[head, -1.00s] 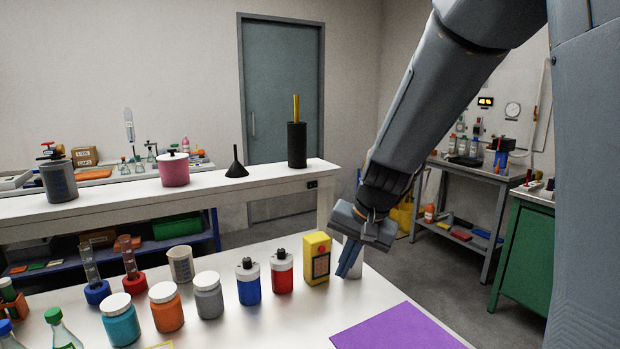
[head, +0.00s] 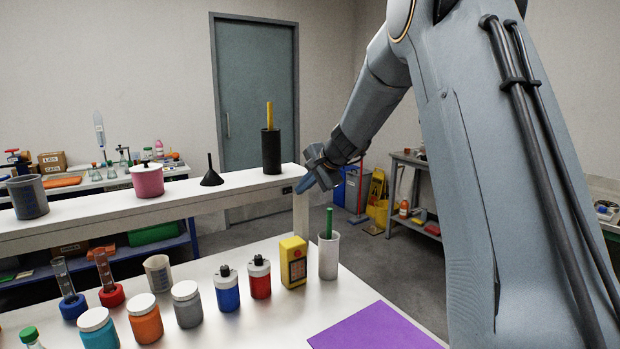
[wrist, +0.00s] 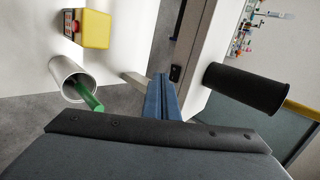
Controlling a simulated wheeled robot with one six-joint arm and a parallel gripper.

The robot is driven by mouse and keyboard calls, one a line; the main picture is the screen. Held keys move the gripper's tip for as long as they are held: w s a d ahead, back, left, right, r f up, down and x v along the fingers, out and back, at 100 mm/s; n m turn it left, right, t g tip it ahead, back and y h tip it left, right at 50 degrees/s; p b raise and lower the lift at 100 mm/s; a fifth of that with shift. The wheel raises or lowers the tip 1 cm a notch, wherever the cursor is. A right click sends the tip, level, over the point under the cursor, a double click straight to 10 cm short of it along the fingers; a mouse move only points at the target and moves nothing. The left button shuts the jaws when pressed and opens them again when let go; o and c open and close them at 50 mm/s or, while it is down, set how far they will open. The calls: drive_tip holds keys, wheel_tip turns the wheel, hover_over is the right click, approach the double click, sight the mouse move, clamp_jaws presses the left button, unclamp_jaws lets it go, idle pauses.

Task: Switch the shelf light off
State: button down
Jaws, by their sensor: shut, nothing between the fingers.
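A small black switch (head: 287,190) sits on the front edge of the white raised shelf (head: 120,205), near its right end. It also shows in the wrist view (wrist: 175,73), just right of my fingertips. My gripper (head: 302,186) is shut and empty, with its blue fingers (wrist: 162,97) pointing at the shelf's end. In the head view the fingertips are beside the switch. I cannot tell whether they touch it. Which way the switch is set is too small to tell.
A black cylinder with a yellow rod (head: 271,152), a funnel (head: 211,176) and a pink pot (head: 147,181) stand on the shelf. Below, a white cup with a green rod (head: 328,258) and a yellow box (head: 293,263) stand on the table. A purple mat (head: 375,330) lies at right.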

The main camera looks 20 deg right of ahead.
sight(286, 193)
drive_tip(key=shift+w+a+f+p, duration=0.25)
drive_tip(key=shift+w+a+p, duration=0.15)
drive_tip(key=shift+w, duration=0.45)
drive_tip(key=shift+w+a+f+p, duration=0.2)
drive_tip(key=shift+w+a+p, duration=0.2)
drive_tip(key=shift+w, duration=0.4)
drive_tip(key=shift+w+a+f+p, duration=0.25)
drive_tip(key=shift+w+a+p, duration=0.15)
drive_tip(key=shift+w, duration=0.45)
